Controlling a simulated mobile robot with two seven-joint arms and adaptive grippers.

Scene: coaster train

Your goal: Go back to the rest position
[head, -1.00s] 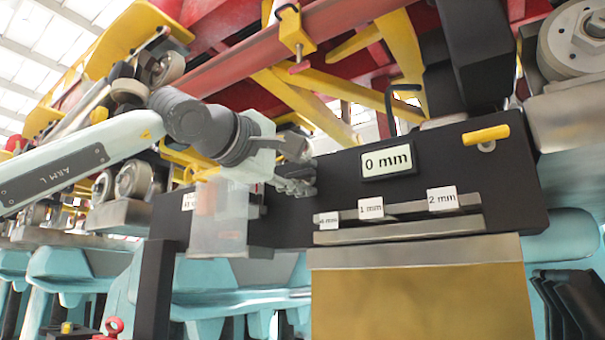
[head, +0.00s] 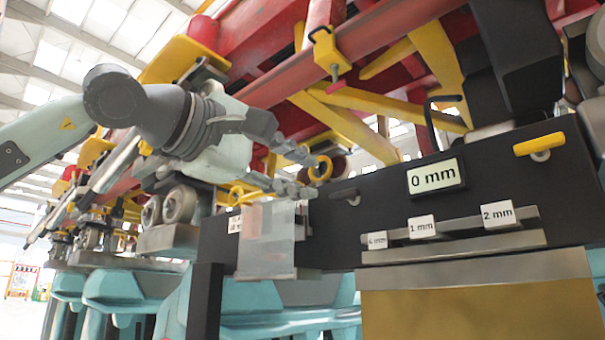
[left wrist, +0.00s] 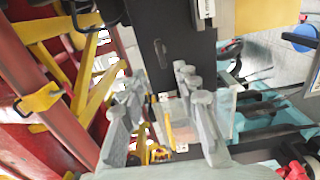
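My left gripper (head: 312,176) is in the middle of the head view, its arm coming in from the left. Its two fingers are spread apart with nothing between them. The left wrist view also shows the open fingers (left wrist: 160,88) with a gap between them. The fingertips are just left of a small black handle (head: 345,195) on the dark panel (head: 400,200) and look clear of it. The handle also shows beyond the fingers in the left wrist view (left wrist: 161,53). My right gripper is not in view.
The panel carries a "0 mm" display (head: 436,177), a yellow handle (head: 539,144) and a rack with tags (head: 422,227). A clear box (head: 265,242) hangs below the gripper. Red and yellow train beams (head: 345,115) are above and behind. Open floor (head: 20,240) shows far left.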

